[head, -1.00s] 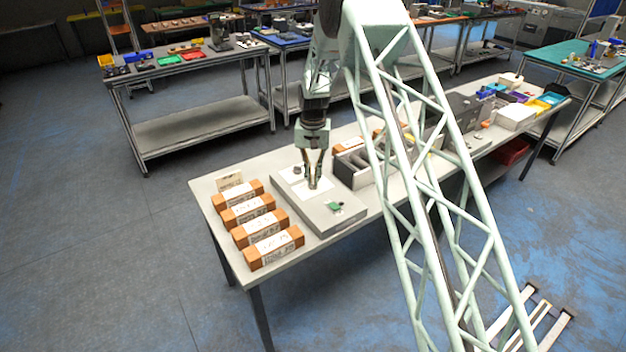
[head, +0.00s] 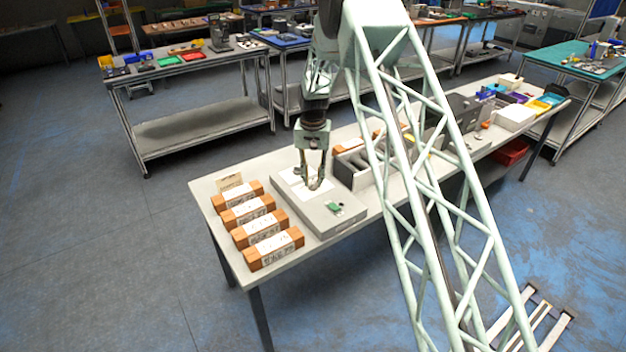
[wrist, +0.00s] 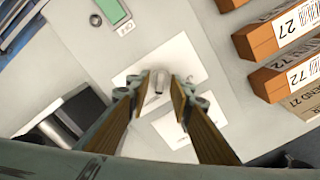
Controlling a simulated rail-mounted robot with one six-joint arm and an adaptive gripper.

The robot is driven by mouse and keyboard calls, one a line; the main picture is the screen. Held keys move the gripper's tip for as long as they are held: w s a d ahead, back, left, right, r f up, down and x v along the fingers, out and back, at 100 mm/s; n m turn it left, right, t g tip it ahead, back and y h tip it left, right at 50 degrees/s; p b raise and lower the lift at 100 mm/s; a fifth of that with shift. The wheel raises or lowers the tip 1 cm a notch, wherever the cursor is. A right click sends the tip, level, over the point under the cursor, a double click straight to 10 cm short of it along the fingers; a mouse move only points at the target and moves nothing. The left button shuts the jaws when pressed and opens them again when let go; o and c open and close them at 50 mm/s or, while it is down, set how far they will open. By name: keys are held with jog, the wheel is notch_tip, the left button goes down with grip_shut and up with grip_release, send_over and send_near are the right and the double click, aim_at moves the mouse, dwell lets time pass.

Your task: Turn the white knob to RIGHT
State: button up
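The white knob (wrist: 157,83) is small and pale and stands on a white plate of the grey panel (wrist: 88,42), between my fingertips in the wrist view. My gripper (wrist: 157,93) is open, with one finger on each side of the knob and a visible gap to it. In the head view my gripper (head: 315,186) points down at the panel box (head: 318,218). The knob is too small there to make out clearly. I cannot read which way the knob points.
A green switch (wrist: 112,10) is on the same panel; it also shows in the head view (head: 335,208). Several orange boxes with white labels, one of them here (head: 273,249), line the table's left end. A grey divided holder (head: 349,172) stands right of the panel.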

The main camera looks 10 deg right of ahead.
aim_at(313, 181)
jog(key=shift+r, duration=0.15)
notch_tip(313, 181, up, 12)
dwell(0.7)
dwell(0.5)
jog(key=s+r+n+t+b, duration=0.2)
jog(key=s+r, duration=2.6)
jog(key=s+n+t+b, duration=0.2)
jog(key=s, duration=3.5)
jog(key=shift+s+a+f+b, duration=0.15)
jog(key=shift+s+b, duration=0.25)
